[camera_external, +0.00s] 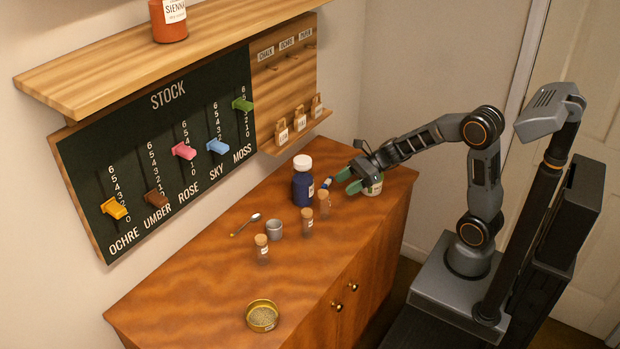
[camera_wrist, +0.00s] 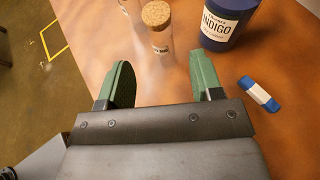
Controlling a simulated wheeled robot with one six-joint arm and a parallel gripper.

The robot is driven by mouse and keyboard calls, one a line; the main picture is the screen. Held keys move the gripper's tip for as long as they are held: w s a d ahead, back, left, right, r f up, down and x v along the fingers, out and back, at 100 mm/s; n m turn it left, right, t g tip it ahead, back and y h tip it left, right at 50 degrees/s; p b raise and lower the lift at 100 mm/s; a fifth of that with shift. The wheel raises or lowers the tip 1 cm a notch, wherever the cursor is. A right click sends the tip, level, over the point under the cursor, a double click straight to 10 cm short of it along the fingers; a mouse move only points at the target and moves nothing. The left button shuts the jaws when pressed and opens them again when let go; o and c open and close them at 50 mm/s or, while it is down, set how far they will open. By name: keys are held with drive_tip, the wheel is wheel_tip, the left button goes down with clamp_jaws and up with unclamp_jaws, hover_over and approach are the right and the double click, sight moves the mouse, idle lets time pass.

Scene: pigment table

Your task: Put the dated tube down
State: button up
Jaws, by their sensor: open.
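Several small corked glass tubes stand upright on the wooden table. The nearest tube (camera_external: 324,204) is just beyond my gripper's fingertips. In the wrist view a corked tube (camera_wrist: 159,44) with a small white label stands ahead of the gap between the fingers. A second tube (camera_external: 307,222) and a third tube (camera_external: 261,248) stand farther left. I cannot read a date on any label. My gripper (camera_external: 348,181) is open, with its green fingers apart and nothing between them; it also shows in the wrist view (camera_wrist: 160,84).
A blue INDIGO jar (camera_external: 303,186) stands close to the tubes. A blue-and-white piece (camera_wrist: 259,94) lies right of my fingers. A pale jar (camera_external: 373,187) is beside my gripper. The table's front is mostly clear.

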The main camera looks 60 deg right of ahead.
drive_tip(key=s+d+n+g+h, duration=0.2)
drive_tip(key=s+d+n+h, duration=0.2)
drive_tip(key=s+n, duration=0.4)
drive_tip(key=s+d+n+g+h, duration=0.1)
drive_tip(key=s+d+n+h, duration=0.2)
drive_tip(key=s+n+h, duration=0.4)
drive_tip(key=shift+s+d+f+n+g+h, duration=0.35)
drive_tip(key=shift+s+n, duration=0.7)
drive_tip(key=shift+n, duration=3.45)
drive_tip(key=shift+r, duration=0.15)
wheel_tip(320, 180, up, 8)
drive_tip(key=p, duration=0.6)
drive_tip(key=shift+s+f+p, duration=0.15)
drive_tip(key=shift+f+p, duration=0.1)
drive_tip(key=shift+p, duration=0.1)
drive_tip(key=shift+o, duration=0.5)
